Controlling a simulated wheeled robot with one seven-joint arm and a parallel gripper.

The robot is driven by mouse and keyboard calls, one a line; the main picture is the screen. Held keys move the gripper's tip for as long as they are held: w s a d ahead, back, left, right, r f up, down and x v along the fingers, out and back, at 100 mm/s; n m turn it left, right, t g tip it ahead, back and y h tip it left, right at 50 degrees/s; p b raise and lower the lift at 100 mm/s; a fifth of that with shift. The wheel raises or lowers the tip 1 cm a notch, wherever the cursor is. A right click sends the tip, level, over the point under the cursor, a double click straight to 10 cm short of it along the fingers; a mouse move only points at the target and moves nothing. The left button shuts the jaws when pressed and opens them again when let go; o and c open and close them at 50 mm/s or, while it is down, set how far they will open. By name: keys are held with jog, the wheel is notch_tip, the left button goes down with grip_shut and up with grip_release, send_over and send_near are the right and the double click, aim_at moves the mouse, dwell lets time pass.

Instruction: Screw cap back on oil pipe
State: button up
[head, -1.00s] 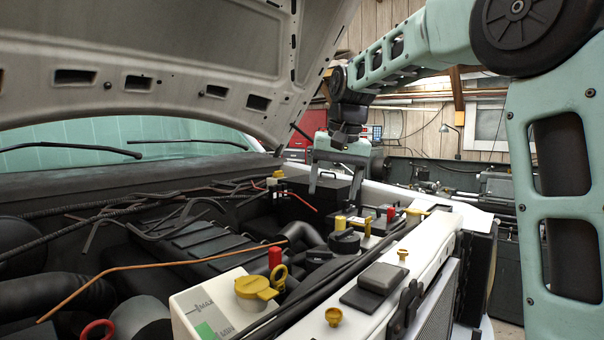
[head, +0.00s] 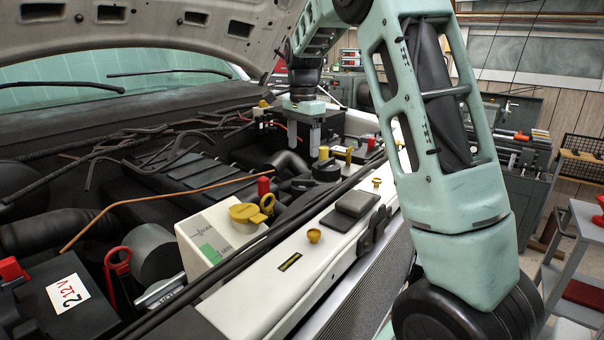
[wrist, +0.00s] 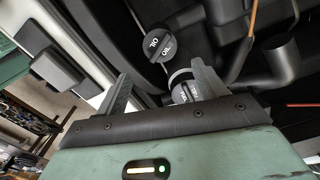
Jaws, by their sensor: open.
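My gripper (head: 304,146) points down over the engine bay, with its two grey fingers apart. In the wrist view my open gripper (wrist: 163,84) has nothing visibly pinched. A round black cap (wrist: 158,42) marked OIL lies just beyond the fingers there. A second round dark piece with white lettering (wrist: 183,88) shows between the fingers, close to the right one and partly hidden; I cannot tell whether it is a cap or the pipe's top. In the head view a black round cap (head: 326,170) sits just below and right of the fingertips. The oil pipe's opening is not clearly visible.
A white reservoir (head: 213,240) with a yellow cap (head: 246,213) stands nearer. A copper-coloured rod (head: 160,198) crosses the bay. A 12V battery (head: 60,305) is at front left. The raised hood (head: 150,50) hangs above, and the pale front rail (head: 295,262) borders the bay.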

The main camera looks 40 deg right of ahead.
aim_at(303, 180)
notch_tip(303, 180, down, 10)
jog(key=shift+f+p, duration=0.2)
jog(key=shift+p, duration=0.8)
jog(key=c, duration=0.9)
jog(key=m+p, duration=0.2)
jog(key=shift+r+m, duration=0.25)
jog(key=shift+m, duration=0.05)
jog(key=m+p, duration=0.3)
jog(key=m, duration=0.1)
jog(key=m+p, duration=0.5)
jog(key=m, duration=0.2)
jog(key=shift+p, duration=0.3)
jog(key=shift+f+m, duration=0.3)
jog(key=shift+m, duration=0.4)
jog(key=o, duration=1.2)
jog(key=shift+r, duration=0.1)
